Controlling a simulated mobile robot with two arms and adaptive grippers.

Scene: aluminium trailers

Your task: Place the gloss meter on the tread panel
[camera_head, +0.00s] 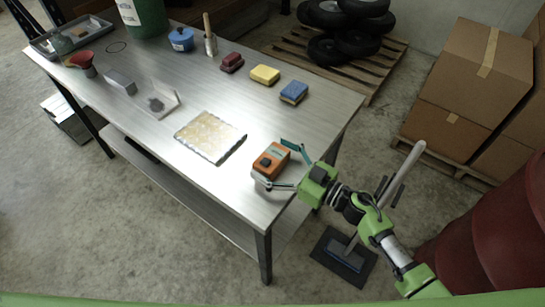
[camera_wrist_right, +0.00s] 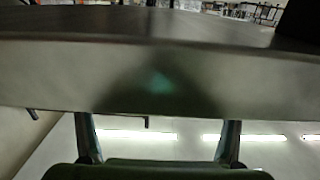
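The gloss meter (camera_head: 268,164), an orange box-shaped device with a dark part on top, sits on the steel table near its right front corner. The tread panel (camera_head: 210,136), a flat yellowish square with a shiny edge, lies on the table to its left, with a small gap between them. My right gripper (camera_head: 274,160) reaches in from the right, its fingers spread on two sides of the meter; I see no clear grip. In the right wrist view its fingers (camera_wrist_right: 158,138) are wide apart before a blurred grey surface, and the meter cannot be made out. My left gripper is not in view.
Behind the panel on the steel table (camera_head: 180,180) are a red block (camera_head: 232,62), a yellow sponge (camera_head: 265,75) and a blue-yellow sponge (camera_head: 294,92). A red drum (camera_head: 490,230) stands at the right.

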